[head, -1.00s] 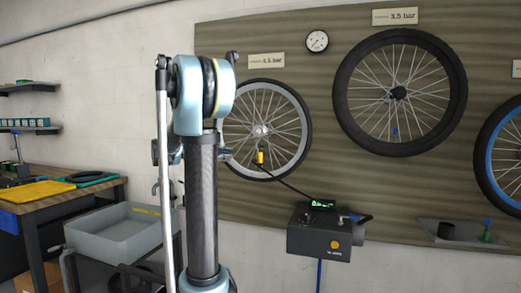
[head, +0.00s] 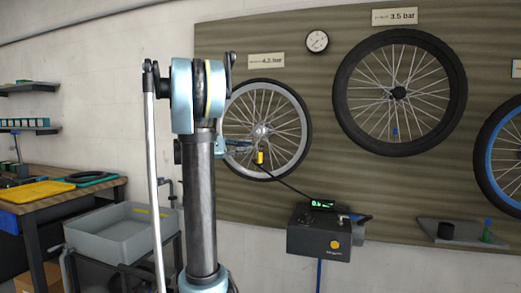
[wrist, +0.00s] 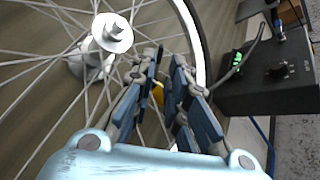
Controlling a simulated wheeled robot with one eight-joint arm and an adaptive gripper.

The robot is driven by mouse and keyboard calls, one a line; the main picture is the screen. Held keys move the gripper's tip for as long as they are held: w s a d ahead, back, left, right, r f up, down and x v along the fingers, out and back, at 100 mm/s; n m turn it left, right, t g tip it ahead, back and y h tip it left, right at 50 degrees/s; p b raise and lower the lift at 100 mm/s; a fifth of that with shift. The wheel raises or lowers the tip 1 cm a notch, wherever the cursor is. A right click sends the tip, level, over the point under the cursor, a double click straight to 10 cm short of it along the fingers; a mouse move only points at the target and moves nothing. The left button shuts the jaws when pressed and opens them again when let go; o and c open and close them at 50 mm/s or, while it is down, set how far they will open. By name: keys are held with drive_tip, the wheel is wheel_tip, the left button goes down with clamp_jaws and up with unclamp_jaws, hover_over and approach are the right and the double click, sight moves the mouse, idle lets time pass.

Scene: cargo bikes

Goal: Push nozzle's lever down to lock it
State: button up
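The yellow nozzle (head: 259,157) sits at the lower part of the left wheel's (head: 285,166) rim, with a black hose running from it. In the wrist view, part of the yellow nozzle (wrist: 158,97) shows between my gripper's (wrist: 166,58) blue fingers; the rest is hidden behind them. The fingers are a little apart, with a visible gap. I cannot tell whether they touch the nozzle. The lever is hidden or too small to make out. In the head view, my gripper (head: 240,147) is just left of the nozzle, partly hidden by my arm.
The hose leads to a dark pump box (head: 318,238) with a green display. A large black-tyred wheel (head: 348,112) and a gauge (head: 317,41) are on the board. A grey basin (head: 105,238) stands at lower left. The wheel's hub (wrist: 112,34) and spokes lie close to my gripper.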

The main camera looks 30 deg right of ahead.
sight(262, 145)
drive_tip(key=shift+x, duration=3.95)
drive_tip(key=shift+c, duration=0.5)
clamp_jaws()
drive_tip(key=shift+s+f+m, duration=0.1)
drive_tip(key=shift+f+m, duration=0.75)
drive_tip(key=shift+m, duration=1.5)
drive_tip(key=shift+w+f+m, duration=0.1)
drive_tip(key=shift+f+m, duration=0.75)
drive_tip(key=shift+m, duration=1.45)
drive_tip(key=shift+s+f+m, duration=0.1)
drive_tip(key=shift+f+m, duration=0.75)
drive_tip(key=shift+m, duration=1.5)
